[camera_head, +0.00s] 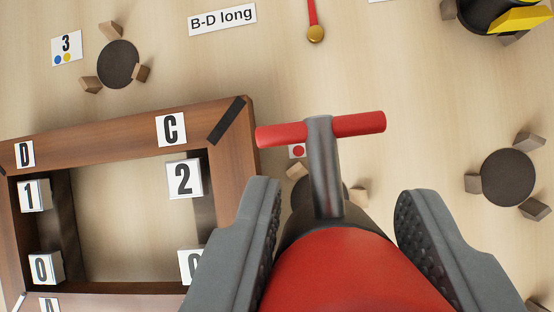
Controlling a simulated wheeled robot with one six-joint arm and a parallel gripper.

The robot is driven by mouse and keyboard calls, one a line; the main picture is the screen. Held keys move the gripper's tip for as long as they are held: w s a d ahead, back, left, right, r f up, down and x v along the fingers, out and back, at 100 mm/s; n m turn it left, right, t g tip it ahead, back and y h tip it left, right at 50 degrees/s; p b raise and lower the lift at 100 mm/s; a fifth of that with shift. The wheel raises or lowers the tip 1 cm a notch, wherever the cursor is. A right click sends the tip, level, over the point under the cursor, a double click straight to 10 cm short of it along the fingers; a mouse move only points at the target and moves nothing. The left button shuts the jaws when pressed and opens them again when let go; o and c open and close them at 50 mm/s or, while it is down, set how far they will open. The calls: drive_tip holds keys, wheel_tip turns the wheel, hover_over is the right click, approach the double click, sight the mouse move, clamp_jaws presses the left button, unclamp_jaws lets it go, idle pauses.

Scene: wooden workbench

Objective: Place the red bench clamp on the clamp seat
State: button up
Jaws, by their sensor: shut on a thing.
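The red bench clamp (350,272) has a red body, a dark collar, a grey stem and a red crossbar handle. It fills the lower middle of the view, close to the camera. My gripper (335,212) has a grey finger on each side of the clamp and is shut on it. A round dark seat with small wooden blocks (298,171) lies behind the clamp stem, mostly hidden. A card with a red dot (298,151) shows just above it, partly covered by the handle. I cannot tell the clamp's height above the bench.
A wooden frame (90,138) with lettered and numbered cards stands at left. Other dark round seats lie at upper left (118,64) and right (508,178). A black and yellow object (500,14) is at top right. A "B-D long" card (222,18) and a red-handled item (315,32) lie at top.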

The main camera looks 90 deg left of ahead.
drive_tip(key=shift+f, duration=4.6)
drive_tip(key=shift+f, duration=0.1)
drive_tip(key=o, duration=0.9)
drive_tip(key=v, duration=1.2)
drive_tip(key=shift+s, duration=0.1)
